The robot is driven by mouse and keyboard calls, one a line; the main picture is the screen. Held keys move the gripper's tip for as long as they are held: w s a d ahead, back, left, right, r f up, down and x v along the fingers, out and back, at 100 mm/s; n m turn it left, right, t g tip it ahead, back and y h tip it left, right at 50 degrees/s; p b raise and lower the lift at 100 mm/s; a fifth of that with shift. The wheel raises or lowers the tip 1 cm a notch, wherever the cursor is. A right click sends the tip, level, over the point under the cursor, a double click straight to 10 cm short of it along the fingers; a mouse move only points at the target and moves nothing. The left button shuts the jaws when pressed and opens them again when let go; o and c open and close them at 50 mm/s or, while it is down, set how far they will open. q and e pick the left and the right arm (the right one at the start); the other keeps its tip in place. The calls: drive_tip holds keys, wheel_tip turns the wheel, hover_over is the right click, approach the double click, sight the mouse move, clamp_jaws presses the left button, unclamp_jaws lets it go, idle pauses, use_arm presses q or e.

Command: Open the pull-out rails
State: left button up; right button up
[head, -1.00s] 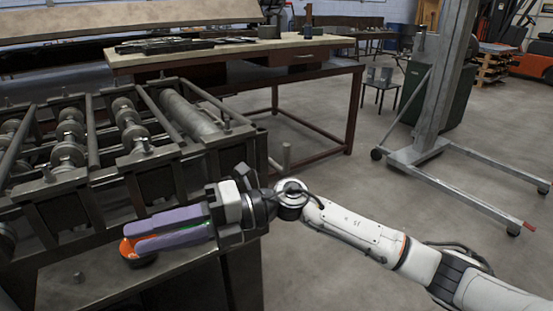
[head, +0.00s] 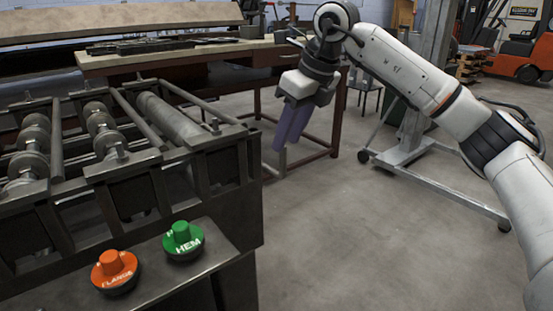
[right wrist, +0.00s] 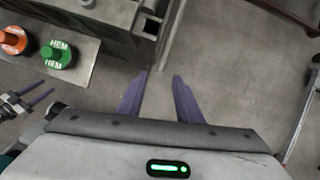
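The forming machine (head: 150,172) stands at the left in the head view, with rollers (head: 103,125) and long bars (head: 135,117) on top. I cannot tell which parts are the pull-out rails. My right gripper (head: 286,142) hangs in free air to the right of the machine's end, its purple fingers pointing down. In the right wrist view my right gripper (right wrist: 160,76) has its fingers apart with only floor between them. The machine's dark end (right wrist: 130,28) lies just beyond them. My left gripper (right wrist: 40,98) shows small at the left of the right wrist view, its purple fingers apart.
An orange FLANGE button (head: 115,269) and a green HEM button (head: 183,238) sit on the machine's front shelf. A workbench (head: 215,58) stands behind. A grey wheeled stand (head: 405,150) is at the right. The floor (head: 350,230) right of the machine is clear.

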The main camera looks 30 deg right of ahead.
sight(280, 155)
drive_tip(key=x, duration=0.7)
drive_tip(key=shift+a+f, duration=0.1)
drive_tip(key=shift+f, duration=0.05)
clamp_jaws()
